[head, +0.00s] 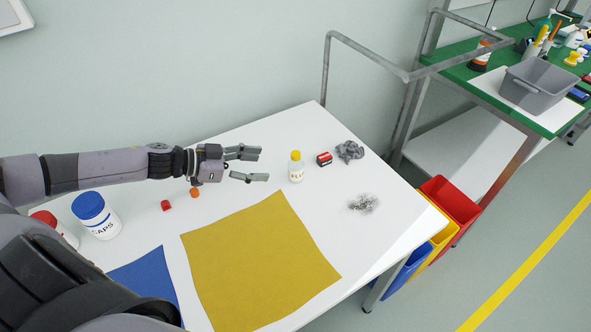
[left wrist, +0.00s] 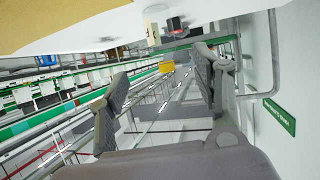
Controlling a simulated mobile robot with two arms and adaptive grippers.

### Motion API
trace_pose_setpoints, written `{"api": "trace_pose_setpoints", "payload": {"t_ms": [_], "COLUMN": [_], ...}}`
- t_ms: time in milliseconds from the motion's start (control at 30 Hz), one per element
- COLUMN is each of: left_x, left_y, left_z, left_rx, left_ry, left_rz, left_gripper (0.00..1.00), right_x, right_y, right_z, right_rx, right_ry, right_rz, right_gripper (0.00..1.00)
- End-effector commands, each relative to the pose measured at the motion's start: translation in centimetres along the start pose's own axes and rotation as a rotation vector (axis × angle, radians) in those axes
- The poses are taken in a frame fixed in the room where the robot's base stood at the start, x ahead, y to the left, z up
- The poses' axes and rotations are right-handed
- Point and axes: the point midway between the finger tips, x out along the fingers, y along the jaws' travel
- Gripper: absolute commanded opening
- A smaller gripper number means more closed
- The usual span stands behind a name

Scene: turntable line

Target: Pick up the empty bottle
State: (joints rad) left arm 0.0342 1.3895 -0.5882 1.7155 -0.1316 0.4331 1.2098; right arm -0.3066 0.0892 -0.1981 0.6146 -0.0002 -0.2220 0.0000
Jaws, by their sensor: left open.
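A small clear bottle with a yellow cap (head: 296,168) stands upright on the white table. It has a dark-lettered label; whether it is empty I cannot tell. My left gripper (head: 258,166) is open and empty, reaching in from the left. Its fingers point toward the bottle, with a gap between them and it. In the left wrist view, the two fingers (left wrist: 165,85) are spread with nothing between them. A pale upright shape beyond them is probably the bottle, but it is too small to be sure. My right gripper is not in view.
On the white table (head: 375,240) are a red-and-black box (head: 324,159), grey crumpled scrap (head: 349,151), wiry scrap (head: 363,203), a yellow cloth (head: 255,262), a blue-lidded tub (head: 96,216) and red (head: 165,205) and orange (head: 194,193) caps. Coloured bins (head: 450,208) stand at the right edge.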

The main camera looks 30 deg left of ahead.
Motion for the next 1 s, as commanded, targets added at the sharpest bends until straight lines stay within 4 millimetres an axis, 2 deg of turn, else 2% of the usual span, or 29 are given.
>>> {"api": "trace_pose_setpoints", "payload": {"t_ms": [267, 400, 667, 900, 1000], "left_x": [3.9, 5.9, 7.7, 11.1, 11.9], "left_y": [0.0, -0.1, -0.1, -0.3, -0.3], "left_z": [-0.3, -0.2, 0.1, 0.5, 0.5], "left_rx": [0.0, -0.002, -0.002, -0.002, -0.001], "left_ry": [0.005, 0.003, 0.001, 0.001, 0.0], "left_rz": [0.0, 0.0, 0.0, 0.001, 0.0], "left_gripper": [0.59, 0.59, 0.59, 0.59, 0.59], "right_x": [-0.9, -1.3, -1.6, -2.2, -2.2], "right_y": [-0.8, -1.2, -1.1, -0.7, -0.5], "right_z": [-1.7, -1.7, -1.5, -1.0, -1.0], "right_rx": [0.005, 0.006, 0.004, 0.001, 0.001], "right_ry": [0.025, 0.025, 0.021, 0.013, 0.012], "right_rz": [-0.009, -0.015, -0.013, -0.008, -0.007], "right_gripper": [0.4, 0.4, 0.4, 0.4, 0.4]}}
